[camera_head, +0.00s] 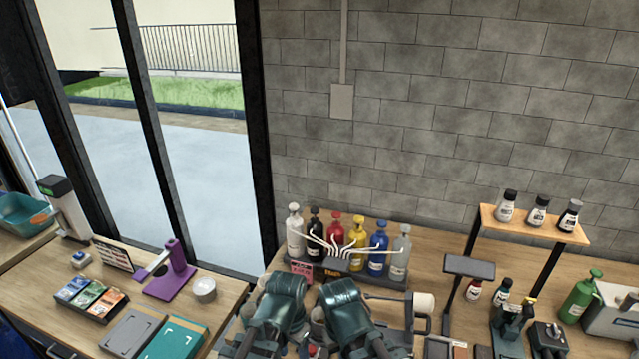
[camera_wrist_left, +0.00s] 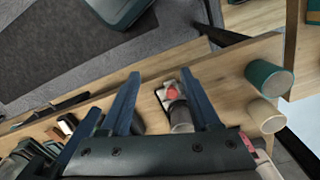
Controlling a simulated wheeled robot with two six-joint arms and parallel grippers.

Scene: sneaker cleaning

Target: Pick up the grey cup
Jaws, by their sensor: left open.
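My left gripper (camera_wrist_left: 160,78) is open in the left wrist view, its two dark blue fingers spread above a wooden surface. A small greyish cylinder (camera_wrist_left: 182,118) lies between the fingers, beside the right-hand finger and apart from the left one. A red-marked item (camera_wrist_left: 172,93) is just beyond it. I cannot tell whether this cylinder is the grey cup. A teal cup (camera_wrist_left: 268,78) and a beige cup (camera_wrist_left: 263,115) are to the right, outside the fingers. In the head view my two arms reach in at the bottom and no fingers show clearly.
A rack of several pump bottles (camera_head: 350,263) stands behind my arms. A pale cylinder (camera_head: 424,304) is to their right. A shelf (camera_head: 530,226) with bottles stands further right. The left table (camera_head: 220,318) holds a purple stand (camera_head: 172,275) and a light round container (camera_head: 204,289).

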